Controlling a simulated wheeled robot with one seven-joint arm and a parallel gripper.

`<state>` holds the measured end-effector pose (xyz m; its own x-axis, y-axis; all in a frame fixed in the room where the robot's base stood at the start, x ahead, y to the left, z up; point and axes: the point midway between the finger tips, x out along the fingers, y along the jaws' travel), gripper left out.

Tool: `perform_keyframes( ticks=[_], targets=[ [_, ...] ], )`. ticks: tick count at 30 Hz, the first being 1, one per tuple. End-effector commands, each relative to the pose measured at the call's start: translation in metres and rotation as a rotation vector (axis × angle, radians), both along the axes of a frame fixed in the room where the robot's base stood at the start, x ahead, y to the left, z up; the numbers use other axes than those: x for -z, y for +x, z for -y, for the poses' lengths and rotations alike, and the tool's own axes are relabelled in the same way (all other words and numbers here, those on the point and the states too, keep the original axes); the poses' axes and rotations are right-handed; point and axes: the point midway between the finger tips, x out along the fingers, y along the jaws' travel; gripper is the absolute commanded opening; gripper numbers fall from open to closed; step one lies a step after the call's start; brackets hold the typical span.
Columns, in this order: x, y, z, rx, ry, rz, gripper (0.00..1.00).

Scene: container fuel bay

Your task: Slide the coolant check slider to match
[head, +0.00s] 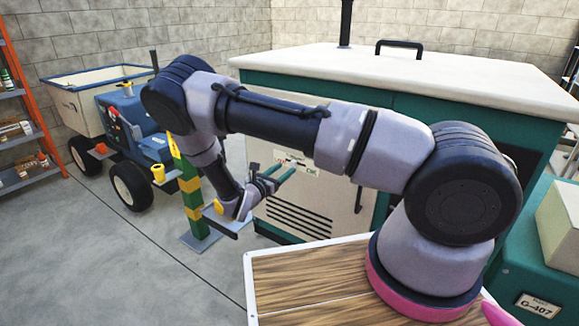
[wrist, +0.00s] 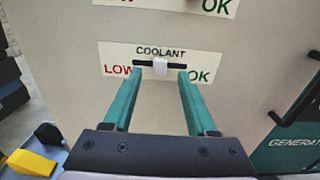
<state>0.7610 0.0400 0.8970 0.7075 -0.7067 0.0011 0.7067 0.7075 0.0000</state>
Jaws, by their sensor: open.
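The coolant check panel (wrist: 112,52) is a white label on the beige cabinet door, reading COOLANT, with red LOW at left and green OK at right. A black horizontal slot crosses it, and the white slider knob (wrist: 160,67) sits near the slot's middle. My gripper (wrist: 159,74) is open, its two green fingers on either side of the knob, one left and one right. Whether the fingertips reach the knob's depth I cannot tell. In the head view my gripper (head: 285,171) is in front of the cabinet door, and the knob is not clear there.
A second LOW/OK label (wrist: 203,5) is just above, partly cut off. A black door handle (wrist: 302,90) stands out at right. A green and yellow post (head: 190,195) is near my gripper, left of the generator cabinet (head: 320,205). A blue vehicle (head: 140,130) stands farther left.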

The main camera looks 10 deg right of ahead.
Motion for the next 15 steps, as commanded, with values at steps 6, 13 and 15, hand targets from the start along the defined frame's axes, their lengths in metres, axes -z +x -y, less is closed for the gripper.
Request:
perform_keyframes(
  ticks=[6, 13, 15],
  targets=[
    [0.0, 0.023, 0.023, 0.001, 0.0, -0.001, 0.57],
    [0.0, 0.03, 0.03, 0.001, 0.001, -0.001, 0.57],
    [0.0, 0.03, 0.03, 0.001, 0.001, -0.001, 0.57]
  ],
)
